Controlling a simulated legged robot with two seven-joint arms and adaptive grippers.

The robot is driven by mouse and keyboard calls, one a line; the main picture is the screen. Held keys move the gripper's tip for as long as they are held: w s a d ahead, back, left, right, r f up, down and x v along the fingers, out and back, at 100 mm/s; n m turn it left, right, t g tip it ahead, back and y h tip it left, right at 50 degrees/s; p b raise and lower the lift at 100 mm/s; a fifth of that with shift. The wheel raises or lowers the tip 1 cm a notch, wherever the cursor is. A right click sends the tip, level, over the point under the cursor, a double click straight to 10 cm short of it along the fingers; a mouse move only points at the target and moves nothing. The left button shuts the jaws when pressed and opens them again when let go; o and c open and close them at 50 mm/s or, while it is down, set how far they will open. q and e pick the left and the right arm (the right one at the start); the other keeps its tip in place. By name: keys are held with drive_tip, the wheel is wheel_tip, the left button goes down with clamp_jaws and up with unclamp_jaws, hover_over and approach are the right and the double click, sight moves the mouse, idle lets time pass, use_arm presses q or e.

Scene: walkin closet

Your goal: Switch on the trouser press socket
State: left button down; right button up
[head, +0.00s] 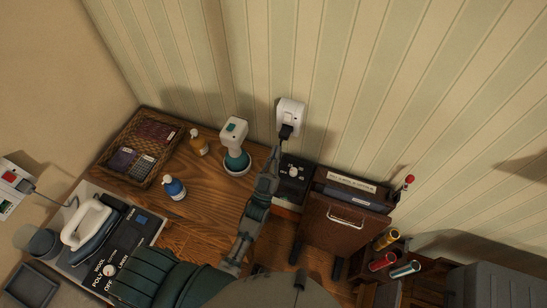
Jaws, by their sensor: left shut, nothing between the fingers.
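A white wall socket (291,108) is on the striped wall above the brown trouser press (328,222). A black plug (286,131) sits in its lower part. A small switch shows on its face, but I cannot tell its position. My left gripper (276,149) is shut and empty. Its tips point up toward the socket, just below and left of the plug in the picture; I cannot tell whether they touch anything. The arm hides part of the counter's right end. My right gripper is not in view.
The wooden counter (206,190) holds a wicker basket (122,135), an amber bottle (198,143), a blue bottle (173,188) and a white-green device (234,135). An iron (88,225) and another socket with a red switch (10,178) are at left. A black dial box (293,178) is beside the gripper.

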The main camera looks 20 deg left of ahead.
sight(287, 119)
use_arm(q)
drive_tip(key=p+x, duration=0.1)
drive_tip(key=x, duration=0.4)
drive_tip(key=shift+w, duration=0.35)
drive_tip(key=shift+w+f, duration=0.2)
drive_tip(key=shift+w, duration=0.9)
drive_tip(key=shift+w+f, duration=0.1)
drive_tip(key=shift+w, duration=0.5)
